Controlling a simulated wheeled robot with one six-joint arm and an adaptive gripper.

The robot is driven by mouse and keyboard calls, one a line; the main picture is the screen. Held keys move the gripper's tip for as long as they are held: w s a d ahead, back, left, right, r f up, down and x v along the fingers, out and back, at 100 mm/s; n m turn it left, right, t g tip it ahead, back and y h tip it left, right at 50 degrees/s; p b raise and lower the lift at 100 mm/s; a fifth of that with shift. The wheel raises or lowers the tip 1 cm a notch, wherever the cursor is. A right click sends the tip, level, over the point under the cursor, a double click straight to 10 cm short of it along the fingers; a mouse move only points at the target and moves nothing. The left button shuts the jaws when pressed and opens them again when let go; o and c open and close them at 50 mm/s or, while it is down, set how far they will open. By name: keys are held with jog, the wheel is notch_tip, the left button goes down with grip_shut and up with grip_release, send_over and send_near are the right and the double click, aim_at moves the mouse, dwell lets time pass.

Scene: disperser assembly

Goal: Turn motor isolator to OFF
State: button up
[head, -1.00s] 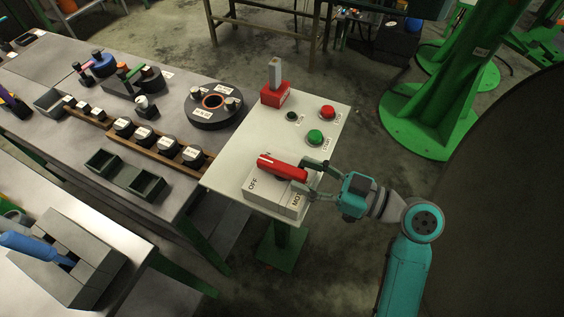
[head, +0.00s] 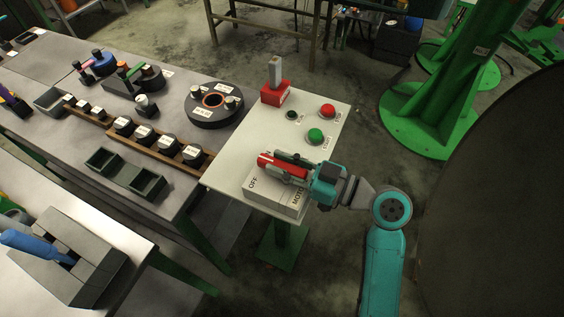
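The motor isolator is a pale box (head: 271,202) on the front part of a white panel, marked "OFF" on its left and "MOT..." on its right. Its red handle (head: 267,160) lies across the top, its left end in clear view. My gripper (head: 283,165) comes in from the right with its two fingers along either side of the handle. The fingers look apart with the handle between them; I cannot tell whether they press on it. The handle's right part is hidden by the fingers.
On the same panel (head: 222,175) stand a red block with a grey lever (head: 275,93), a red button (head: 327,111), a green button (head: 315,135) and a small dark button (head: 292,115). A workbench with black parts lies to the left. A green column (head: 440,110) stands at right.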

grip_shut()
jog(key=shift+w+n+g+y, duration=0.15)
jog(key=shift+n+g+y, duration=0.15)
jog(key=shift+n+g, duration=2)
jog(key=shift+g, duration=1.3)
jog(key=o, duration=0.9)
grip_release()
jog(key=shift+d, duration=0.15)
jog(key=d, duration=1.1)
jog(key=shift+w+d, duration=0.15)
jog(key=shift+d, duration=0.2)
